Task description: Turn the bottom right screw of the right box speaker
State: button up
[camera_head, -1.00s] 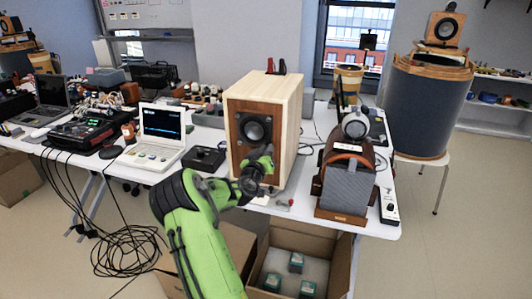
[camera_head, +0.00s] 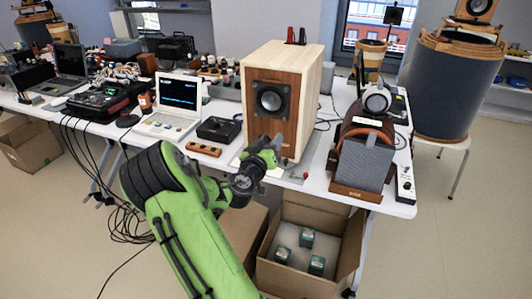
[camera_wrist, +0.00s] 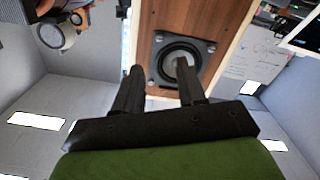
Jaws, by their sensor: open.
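A wooden box speaker (camera_head: 303,78) stands on the white table, its brown front with a dark round driver (camera_head: 271,97) facing me. My gripper (camera_head: 272,146) is in front of its lower front and hides part of it. In the wrist view, which is upside down, my gripper (camera_wrist: 159,65) is open and its two dark fingers stand apart before the speaker front (camera_wrist: 165,20). The driver (camera_wrist: 178,62) has small screws at its frame's corners. The bottom right screw (camera_wrist: 158,37) shows at the upper left there, beyond the fingertips. I see no contact; the gap is unclear.
Left are a black box (camera_head: 218,129) and a white laptop (camera_head: 172,105). An open carton (camera_head: 282,275) with small boxes stands below the table edge. Cables hang at the left.

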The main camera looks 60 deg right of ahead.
jog(key=a, duration=0.4)
jog(key=shift+s+a+b, duration=0.1)
jog(key=shift+s+b, duration=0.25)
